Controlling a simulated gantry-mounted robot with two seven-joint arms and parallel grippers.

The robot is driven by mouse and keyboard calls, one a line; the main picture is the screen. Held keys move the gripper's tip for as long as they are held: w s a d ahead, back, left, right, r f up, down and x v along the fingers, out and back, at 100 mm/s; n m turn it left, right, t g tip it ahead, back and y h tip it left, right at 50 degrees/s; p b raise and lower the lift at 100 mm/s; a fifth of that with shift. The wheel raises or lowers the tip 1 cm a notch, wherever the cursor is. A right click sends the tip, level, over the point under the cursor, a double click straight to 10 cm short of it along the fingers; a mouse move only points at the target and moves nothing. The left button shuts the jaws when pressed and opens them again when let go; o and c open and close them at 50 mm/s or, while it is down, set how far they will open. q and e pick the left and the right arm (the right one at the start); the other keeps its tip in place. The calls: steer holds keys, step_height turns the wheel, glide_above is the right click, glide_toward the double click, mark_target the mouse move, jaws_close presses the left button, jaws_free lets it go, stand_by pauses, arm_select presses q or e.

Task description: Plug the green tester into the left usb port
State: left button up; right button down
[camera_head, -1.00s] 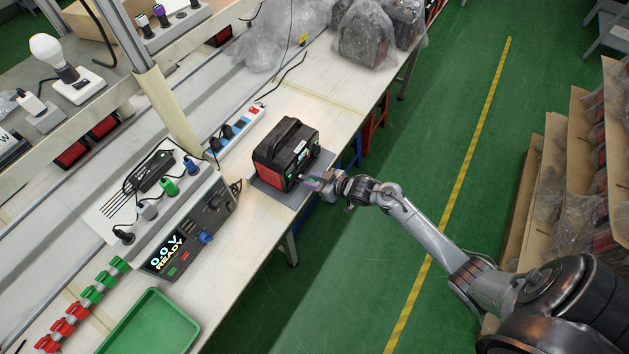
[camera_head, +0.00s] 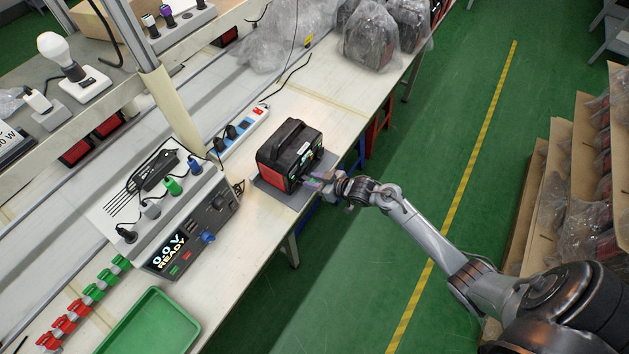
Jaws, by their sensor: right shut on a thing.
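The power station (camera_head: 290,153), a black and red box with a top handle, stands on a grey mat (camera_head: 278,192) near the bench edge. Its front, with a lit display, faces right toward my right gripper (camera_head: 318,181). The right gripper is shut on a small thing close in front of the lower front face. The held thing is too small and covered to make out its colour, and I cannot tell whether it touches a port. The usb ports are not distinguishable. Several green testers (camera_head: 107,276) stand in a row with red ones at the lower left. My left gripper is not in view.
A green tray (camera_head: 150,325) lies at the bench's front left. A panel reading READY (camera_head: 175,250) and a power strip (camera_head: 240,133) are left of the station. Wrapped units (camera_head: 372,40) stand at the back. Open green floor lies right of the bench.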

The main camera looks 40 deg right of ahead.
steer(key=shift+w, duration=0.2)
steer(key=c, duration=0.8)
jaws_free()
steer(key=shift+s, duration=0.1)
steer(key=shift+s+d+r, duration=0.1)
steer(key=shift+s+r, duration=0.1)
steer(key=shift+s, duration=0.05)
steer(key=shift+p+v, duration=1)
steer(key=shift+v, duration=4)
